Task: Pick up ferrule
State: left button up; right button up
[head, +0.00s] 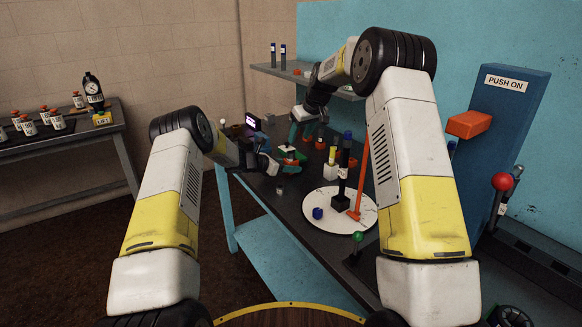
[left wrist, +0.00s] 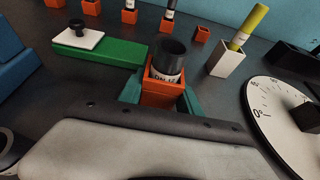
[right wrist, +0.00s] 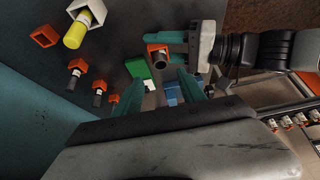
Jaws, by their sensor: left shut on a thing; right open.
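The ferrule (left wrist: 170,60) appears to be a dark, hollow cylinder with a white label, standing in an orange square holder (left wrist: 163,93). My left gripper (head: 287,167) is shut on this orange holder, with a teal finger on either side in the left wrist view. The ferrule's open end also shows in the right wrist view (right wrist: 161,61), beside my left gripper's fingers. My right gripper (right wrist: 158,92) is open, and nothing shows held between its teal fingers. In the head view my right gripper (head: 300,130) is small, behind the left one.
A green block (left wrist: 100,52) with a white plate lies beside the holder. A white holder (left wrist: 226,60) with a yellow rod and several orange holders with dark fittings stand behind. A round white dial plate (head: 330,222) lies nearer on the bench. A tall blue press (head: 505,125) stands right.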

aim_at(291, 158)
jog(key=w+a+f+m, duration=0.1)
jog(key=f, duration=0.2)
jog(key=w+a+f+m+h, duration=0.1)
jog(key=w+f+m, duration=0.1)
jog(key=w+a+f+m+h, duration=0.1)
jog(key=f, duration=0.2)
jog(key=shift+w+f+m, duration=0.15)
jog(key=shift+f+m, duration=0.15)
dwell(0.6)
jog(key=shift+c, duration=0.4)
grip_shut()
